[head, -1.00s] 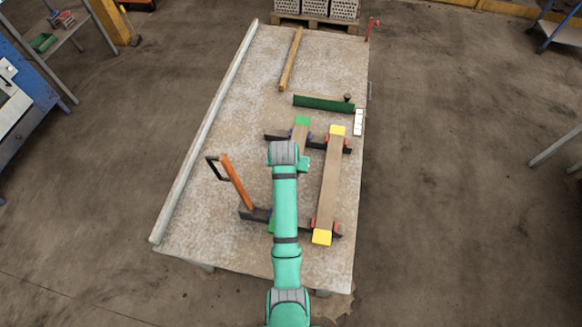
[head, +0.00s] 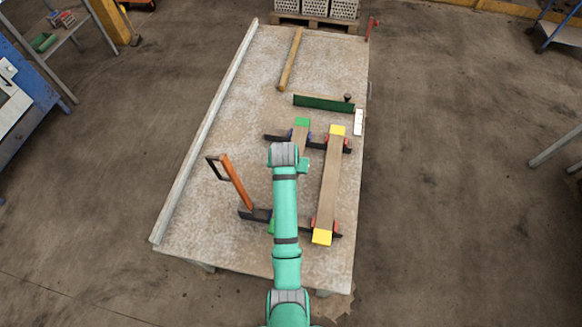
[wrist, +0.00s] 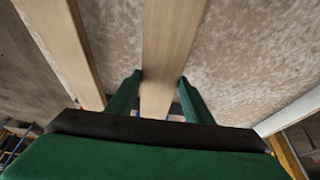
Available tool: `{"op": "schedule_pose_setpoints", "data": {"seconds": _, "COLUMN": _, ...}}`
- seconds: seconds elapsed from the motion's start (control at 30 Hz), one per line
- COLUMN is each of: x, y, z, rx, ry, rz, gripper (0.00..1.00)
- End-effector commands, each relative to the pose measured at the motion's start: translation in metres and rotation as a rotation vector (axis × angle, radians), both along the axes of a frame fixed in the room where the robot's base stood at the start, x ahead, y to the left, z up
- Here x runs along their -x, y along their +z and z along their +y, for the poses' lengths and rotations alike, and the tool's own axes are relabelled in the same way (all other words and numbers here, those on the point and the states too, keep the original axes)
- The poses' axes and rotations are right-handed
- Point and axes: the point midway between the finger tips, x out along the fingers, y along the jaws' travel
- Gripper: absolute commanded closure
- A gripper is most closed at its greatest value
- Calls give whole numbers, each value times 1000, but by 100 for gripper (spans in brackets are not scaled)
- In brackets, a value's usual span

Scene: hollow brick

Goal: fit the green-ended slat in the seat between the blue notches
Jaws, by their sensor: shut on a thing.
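The green-ended slat (head: 300,133) lies lengthwise, left of the yellow-ended slat (head: 329,185) in the head view. Its far green end (head: 302,122) shows past my arm, by the blue notches (head: 310,137) on the far dark crossbar (head: 275,137). Its near green end (head: 271,227) is mostly hidden by my arm, at the near dark crossbar (head: 248,214). Whether the slat is fully down at either end I cannot tell. In the wrist view my gripper (wrist: 159,88) has its green fingers on both sides of the slat (wrist: 168,40), shut on it.
The yellow-ended slat lies between red notches, close on the right. A green bar (head: 323,103) and a yellow-brown strip (head: 290,60) lie farther back. A pale rail (head: 205,130) edges the table's left side.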

Motion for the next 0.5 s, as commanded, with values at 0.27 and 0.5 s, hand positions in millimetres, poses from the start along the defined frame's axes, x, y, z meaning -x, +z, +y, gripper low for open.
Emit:
{"op": "schedule_pose_setpoints", "data": {"seconds": 0.27, "x": -1, "y": -4, "z": 0, "rx": 0, "ry": 0, "rz": -2, "gripper": 86}}
{"op": "schedule_pose_setpoints", "data": {"seconds": 0.5, "x": -1, "y": -7, "z": 0, "rx": 0, "ry": 0, "rz": -3, "gripper": 86}}
